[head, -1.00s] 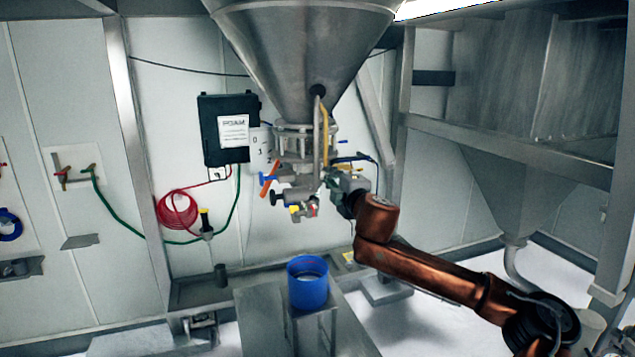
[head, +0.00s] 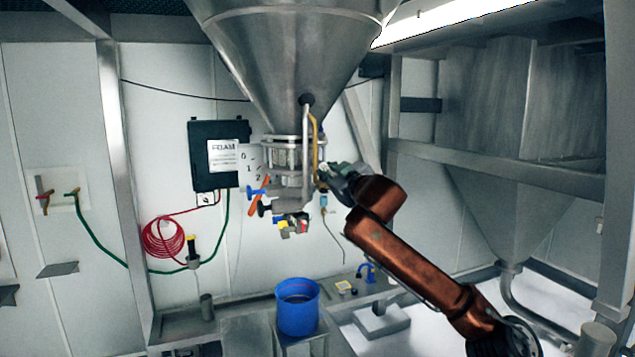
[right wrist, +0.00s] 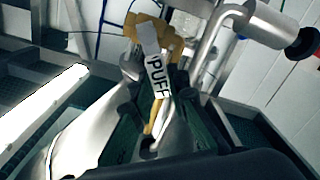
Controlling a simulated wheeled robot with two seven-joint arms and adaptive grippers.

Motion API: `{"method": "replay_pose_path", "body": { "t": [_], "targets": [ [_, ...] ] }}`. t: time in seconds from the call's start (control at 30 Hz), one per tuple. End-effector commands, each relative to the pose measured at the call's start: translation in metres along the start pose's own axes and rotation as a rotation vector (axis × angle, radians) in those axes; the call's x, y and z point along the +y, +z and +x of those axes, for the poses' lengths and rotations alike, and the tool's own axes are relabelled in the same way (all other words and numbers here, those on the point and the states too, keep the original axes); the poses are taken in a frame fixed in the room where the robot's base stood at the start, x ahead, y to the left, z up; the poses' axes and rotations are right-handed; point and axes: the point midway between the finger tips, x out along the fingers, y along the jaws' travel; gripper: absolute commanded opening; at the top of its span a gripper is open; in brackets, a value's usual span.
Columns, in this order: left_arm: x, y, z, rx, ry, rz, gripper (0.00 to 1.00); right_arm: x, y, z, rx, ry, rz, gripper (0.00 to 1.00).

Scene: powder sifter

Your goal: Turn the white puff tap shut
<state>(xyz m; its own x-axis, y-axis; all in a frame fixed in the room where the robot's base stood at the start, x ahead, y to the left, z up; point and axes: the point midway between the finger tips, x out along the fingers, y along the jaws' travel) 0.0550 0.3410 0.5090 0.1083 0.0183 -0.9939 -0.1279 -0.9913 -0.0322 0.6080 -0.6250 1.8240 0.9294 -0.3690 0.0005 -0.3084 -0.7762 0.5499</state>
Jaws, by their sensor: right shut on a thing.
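The puff tap carries a white handle with a "PUFF" label (right wrist: 158,76), seen in the right wrist view against the yellow fitting. My right gripper (head: 326,176) is beside the pipe under the steel hopper. In the right wrist view its dark green fingers (right wrist: 158,122) lie on both sides of the labelled handle and are shut on it. The exact contact is partly hidden by the fingers. In the head view the gripper covers the tap. My left gripper is not in view.
The steel hopper (head: 290,50) hangs above. Blue and orange tap handles (head: 258,192) are left of the pipe, with coloured taps (head: 293,225) below. A blue bucket (head: 298,306) stands underneath. A thin cable (head: 337,240) hangs near my gripper. Steel framework (head: 500,165) stands at right.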

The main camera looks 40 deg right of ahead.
Motion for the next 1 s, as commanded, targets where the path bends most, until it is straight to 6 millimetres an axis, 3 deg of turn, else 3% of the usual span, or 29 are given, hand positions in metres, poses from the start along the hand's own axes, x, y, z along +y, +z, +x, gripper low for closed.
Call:
{"method": "replay_pose_path", "body": {
  "t": [0.5, 1.0],
  "targets": [
    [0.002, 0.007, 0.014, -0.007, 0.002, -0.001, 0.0, 0.018, 0.006, 0.003, -0.004, -0.005, 0.436, 0.0],
    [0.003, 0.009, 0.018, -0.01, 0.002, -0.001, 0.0, 0.026, 0.01, 0.002, -0.006, -0.002, 0.594, 0.0]
  ]
}}
